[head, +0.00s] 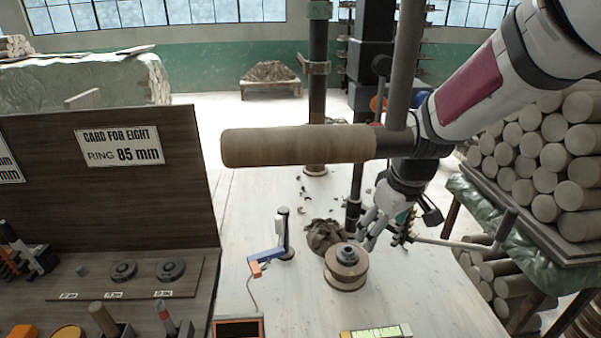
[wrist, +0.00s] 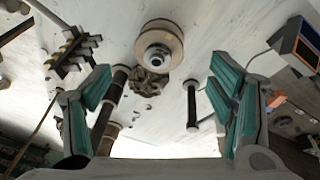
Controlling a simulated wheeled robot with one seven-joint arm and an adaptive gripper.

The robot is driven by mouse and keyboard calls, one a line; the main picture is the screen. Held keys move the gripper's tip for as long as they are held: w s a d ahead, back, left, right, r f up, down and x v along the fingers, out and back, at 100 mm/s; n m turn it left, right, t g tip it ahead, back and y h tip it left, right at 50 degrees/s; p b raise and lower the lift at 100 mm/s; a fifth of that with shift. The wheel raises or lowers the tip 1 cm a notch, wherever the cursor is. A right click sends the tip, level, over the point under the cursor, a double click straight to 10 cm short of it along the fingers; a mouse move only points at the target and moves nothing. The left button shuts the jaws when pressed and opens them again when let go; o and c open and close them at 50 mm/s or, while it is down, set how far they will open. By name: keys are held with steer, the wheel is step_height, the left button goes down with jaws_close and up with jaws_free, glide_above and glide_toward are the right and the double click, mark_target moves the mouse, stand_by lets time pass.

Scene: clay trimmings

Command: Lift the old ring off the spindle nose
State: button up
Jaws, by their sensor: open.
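The spindle nose (head: 347,253) is a small grey metal piece on top of a tan round flanged body (head: 346,274) on the pale table. In the wrist view, the nose (wrist: 157,54) shows a grey rim around a dark centre, in front of the tan disc (wrist: 160,29). I cannot clearly tell the old ring's edge from the nose. My gripper (head: 370,226) is just above and right of the spindle in the head view. In the wrist view, its teal-padded fingers (wrist: 160,75) are wide apart with nothing between them, and the nose lies beyond their tips.
A brown clay heap (head: 325,235) lies behind the spindle. Two dark rings (head: 123,271) (head: 170,270) lie on a labelled board at left, below an "85 mm" card (head: 122,146).

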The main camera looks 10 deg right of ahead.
mark_target(350, 250)
steer(key=w+f, duration=0.3)
steer(key=f, duration=0.3)
steer(key=w+a+f+n+y, duration=0.1)
steer(key=w+f, duration=0.3)
steer(key=f, duration=0.2)
steer(key=w+a+f+y, duration=0.1)
steer(key=w+f, duration=0.3)
steer(key=f, duration=0.2)
steer(key=shift+w+a+f+t+p, duration=0.1)
steer(key=shift+w+a+t+p, duration=0.2)
steer(key=shift+t, duration=0.1)
steer(key=c, duration=1.6)
